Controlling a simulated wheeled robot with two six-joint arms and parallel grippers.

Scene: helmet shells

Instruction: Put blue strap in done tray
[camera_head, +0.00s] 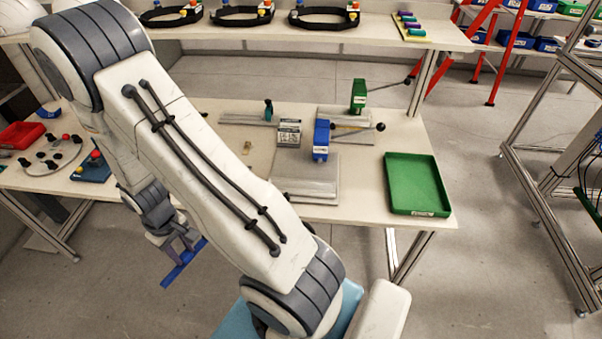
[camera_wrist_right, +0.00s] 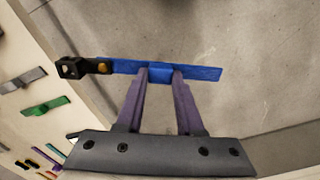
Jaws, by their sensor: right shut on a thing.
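My right gripper (camera_head: 182,249) is shut on a blue strap (camera_head: 184,266), a flat narrow bar held in the air in front of the table's near edge, over the floor. In the right wrist view the two purple fingers (camera_wrist_right: 161,76) grip the strap (camera_wrist_right: 205,73) near its middle. A small black block with an orange part (camera_wrist_right: 75,67) shows at the strap's left end; I cannot tell whether they touch. A green tray (camera_head: 415,186), empty, lies at the table's right end, well to the right of the gripper. My left gripper is not in view.
On the table (camera_head: 400,128) stand a blue-handled clamp (camera_head: 321,140), a green-handled clamp (camera_head: 358,96) and a grey plate (camera_head: 305,178). At left are a red tray (camera_head: 20,134) and a round plate with knobs (camera_head: 52,160). My arm hides part of the table.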

